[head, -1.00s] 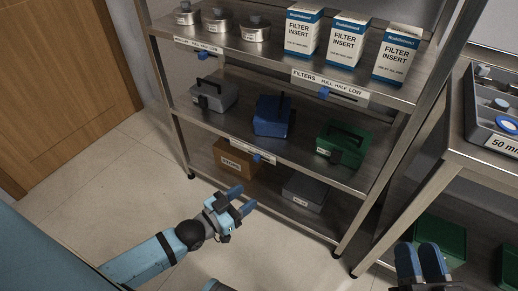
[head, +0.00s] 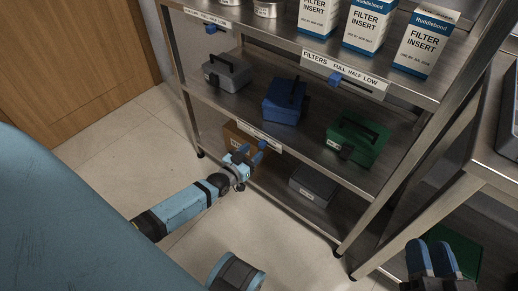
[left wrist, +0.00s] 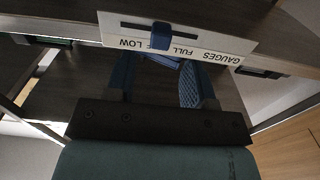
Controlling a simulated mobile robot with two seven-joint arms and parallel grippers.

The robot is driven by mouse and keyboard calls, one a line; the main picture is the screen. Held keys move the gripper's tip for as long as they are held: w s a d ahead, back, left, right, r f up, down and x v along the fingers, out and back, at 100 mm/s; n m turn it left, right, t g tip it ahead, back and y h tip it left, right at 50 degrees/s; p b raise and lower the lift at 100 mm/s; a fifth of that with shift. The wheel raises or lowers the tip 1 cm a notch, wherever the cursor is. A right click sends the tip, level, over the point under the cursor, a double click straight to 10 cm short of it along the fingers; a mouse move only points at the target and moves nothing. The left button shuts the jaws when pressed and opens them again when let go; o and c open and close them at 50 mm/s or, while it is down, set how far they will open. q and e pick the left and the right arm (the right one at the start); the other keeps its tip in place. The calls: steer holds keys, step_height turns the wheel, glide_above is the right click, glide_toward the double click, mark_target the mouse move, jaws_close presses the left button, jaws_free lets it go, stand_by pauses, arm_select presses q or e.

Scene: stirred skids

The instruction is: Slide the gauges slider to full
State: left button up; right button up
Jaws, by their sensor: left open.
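In the left wrist view the gauges label (left wrist: 205,46) appears upside down, reading GAUGES, FULL and LOW. Its blue slider knob (left wrist: 160,36) stands in the slot between FULL and LOW, covering the word there. My left gripper (head: 254,150) is open and empty just in front of the label; its fingers (left wrist: 156,82) point at the knob, apart from it as far as I can tell. My right gripper (head: 433,258) is at lower right.
The filters strip (head: 345,72) has its own blue knob (head: 335,79) on the shelf above. Grey (head: 226,71), blue (head: 285,101) and green (head: 357,140) boxes stand on the middle shelf. A brown carton (head: 238,138) is below. Floor to the left is open.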

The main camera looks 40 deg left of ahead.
mark_target(260, 145)
arm_select(q)
steer(key=shift+w+d+b, duration=0.2)
steer(key=shift+w+b, duration=0.25)
steer(key=shift+w, duration=1.5)
arm_select(e)
steer(key=shift+f+g, duration=0.4)
steer(key=shift+f, duration=0.65)
arm_select(q)
steer(key=shift+a, duration=0.1)
jaws_close()
